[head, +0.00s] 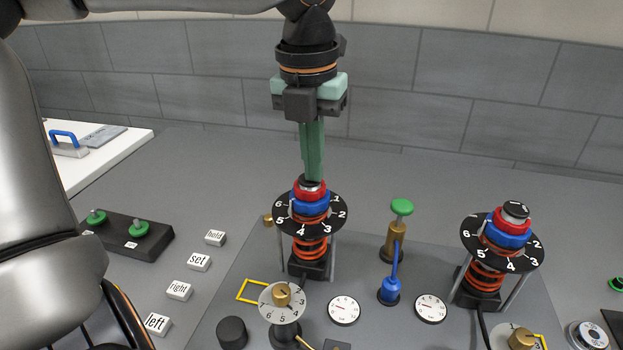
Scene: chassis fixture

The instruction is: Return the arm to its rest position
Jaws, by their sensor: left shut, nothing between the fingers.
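My left gripper (313,178) points straight down with its green fingers shut and nothing between them. Its arm comes in from the upper left. The fingertips are at the top of the left spring unit (309,228), which has a red ring, a blue ring, a black numbered dial and an orange spring. I cannot tell whether the tips touch it. A similar right spring unit (498,245) stands apart at the right. My right gripper is not in view.
A brass post with a green knob (402,207) and a blue lever (391,284) stand between the units. Small dials, a numbered wheel (281,301) and a black cylinder (232,332) are in front. Label blocks (199,262) and a black box (126,238) with green knobs are at left.

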